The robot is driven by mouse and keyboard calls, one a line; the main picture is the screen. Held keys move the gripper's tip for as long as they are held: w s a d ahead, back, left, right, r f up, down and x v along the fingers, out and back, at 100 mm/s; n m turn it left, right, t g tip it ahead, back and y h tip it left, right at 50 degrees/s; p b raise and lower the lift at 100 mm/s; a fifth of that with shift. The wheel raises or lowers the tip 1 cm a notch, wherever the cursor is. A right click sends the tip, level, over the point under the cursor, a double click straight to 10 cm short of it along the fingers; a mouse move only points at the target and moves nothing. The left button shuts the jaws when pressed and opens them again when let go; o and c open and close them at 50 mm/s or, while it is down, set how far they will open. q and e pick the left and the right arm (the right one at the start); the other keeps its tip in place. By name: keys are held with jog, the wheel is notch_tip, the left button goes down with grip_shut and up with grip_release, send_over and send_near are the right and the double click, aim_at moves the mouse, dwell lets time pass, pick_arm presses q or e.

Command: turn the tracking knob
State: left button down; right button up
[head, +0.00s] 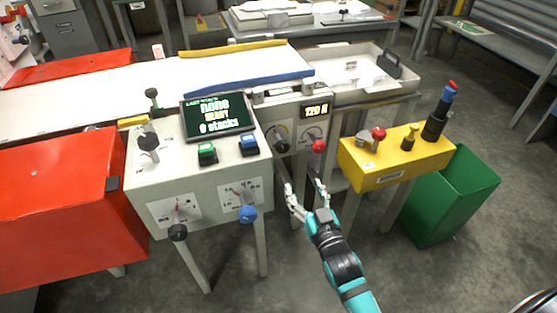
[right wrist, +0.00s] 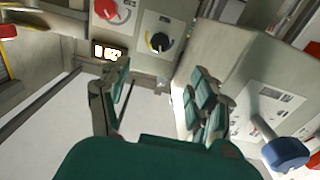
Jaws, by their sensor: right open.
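Several knobs show on the grey machine, and I cannot read which one is tracking. In the head view a black knob (head: 282,147) and a red knob (head: 318,146) sit on the middle panel, each on a dial plate. On the left console are another black knob (head: 178,232) and a blue knob (head: 247,214). My right gripper (head: 302,186) is open and empty, below the middle panel's two knobs. In the right wrist view its fingers (right wrist: 155,98) are spread; the middle black knob (right wrist: 158,42) and red knob (right wrist: 105,10) lie beyond, the blue knob (right wrist: 287,153) to the right.
A dark screen (head: 217,116) tops the left console with green (head: 207,153) and blue (head: 248,145) buttons. A small display (head: 317,110) is above the red knob. A yellow box (head: 395,160) with controls and a green bin (head: 455,196) stand right. Red cabinet (head: 60,220) is left.

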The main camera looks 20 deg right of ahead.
jog(key=b, duration=0.1)
send_near(284, 150)
jog(key=w+b, duration=0.1)
jog(key=w, duration=0.6)
jog(key=shift+w+a+b, duration=0.1)
jog(key=shift+b, duration=0.3)
jog(key=w, duration=0.3)
jog(key=shift+b, duration=0.3)
pick_arm(q)
jog(key=shift+w+d+r+t+h, duration=0.1)
jog(key=shift+w+d+r+t, duration=0.15)
jog(key=shift+w+t, duration=0.3)
jog(key=shift+w+d+r+t+h, duration=0.1)
jog(key=shift+w+d+r+t, duration=0.15)
jog(key=shift+w, duration=0.4)
jog(key=shift+w+d+r+t+h, duration=0.15)
jog(key=shift+w+r+t, duration=0.2)
jog(key=shift+w+t, duration=0.2)
pick_arm(e)
jog(key=shift+w+a, duration=0.1)
jog(key=shift+w, duration=0.2)
